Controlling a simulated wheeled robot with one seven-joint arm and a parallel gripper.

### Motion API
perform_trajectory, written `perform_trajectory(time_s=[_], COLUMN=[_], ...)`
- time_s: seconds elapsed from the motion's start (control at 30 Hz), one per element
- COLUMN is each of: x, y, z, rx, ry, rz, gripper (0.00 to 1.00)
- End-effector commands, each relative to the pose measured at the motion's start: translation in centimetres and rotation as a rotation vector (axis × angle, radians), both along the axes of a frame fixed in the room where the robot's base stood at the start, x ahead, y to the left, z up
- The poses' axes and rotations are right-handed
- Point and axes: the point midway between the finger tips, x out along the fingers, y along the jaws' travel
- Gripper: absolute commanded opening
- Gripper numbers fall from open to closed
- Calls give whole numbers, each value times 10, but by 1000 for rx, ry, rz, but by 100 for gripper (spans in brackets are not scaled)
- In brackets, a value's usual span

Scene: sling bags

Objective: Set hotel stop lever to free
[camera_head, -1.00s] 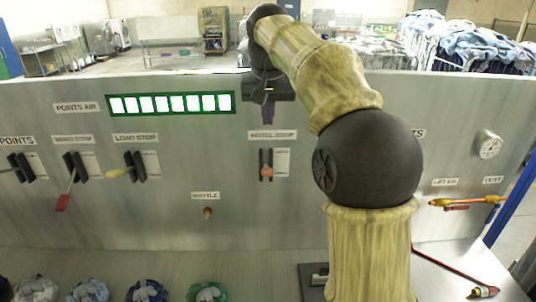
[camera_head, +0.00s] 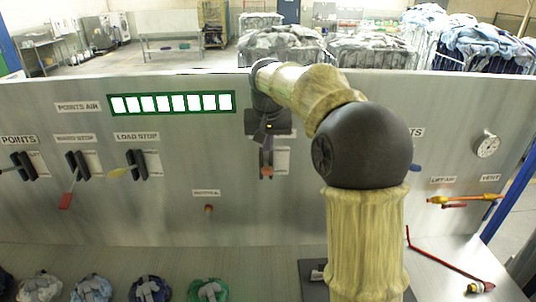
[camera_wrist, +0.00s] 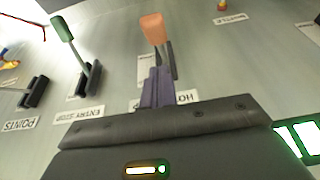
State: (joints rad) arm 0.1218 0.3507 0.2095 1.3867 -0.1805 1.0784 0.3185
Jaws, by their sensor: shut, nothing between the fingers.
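The hotel stop lever (camera_head: 267,171) has an orange-pink handle and sits in a dark slotted bracket on the grey panel. In the wrist view its orange handle (camera_wrist: 153,28) stands out beyond my fingertips, with the dark bracket behind it. My gripper (camera_head: 266,142) is shut and empty, in front of the top of the bracket, just above the handle. In the wrist view the purple-grey fingers (camera_wrist: 157,88) lie close together beside the lever's bracket; whether they touch it I cannot tell. The HOTEL STOP label is mostly hidden by my gripper.
The load stop lever (camera_head: 119,172) and the ward stop lever (camera_head: 67,199) are to the left. A green-handled lever (camera_wrist: 63,30) is beside the hotel lever in the wrist view. A small knob (camera_head: 209,208) is lower left. Bundles (camera_head: 150,289) lie along the front shelf.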

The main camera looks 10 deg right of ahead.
Motion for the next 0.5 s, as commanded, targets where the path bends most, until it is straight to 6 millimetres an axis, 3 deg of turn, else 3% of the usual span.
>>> perform_trajectory(time_s=[0.5], x=[-17], y=[3], z=[-36], rx=[0], ry=[0], rz=[0], gripper=[0])
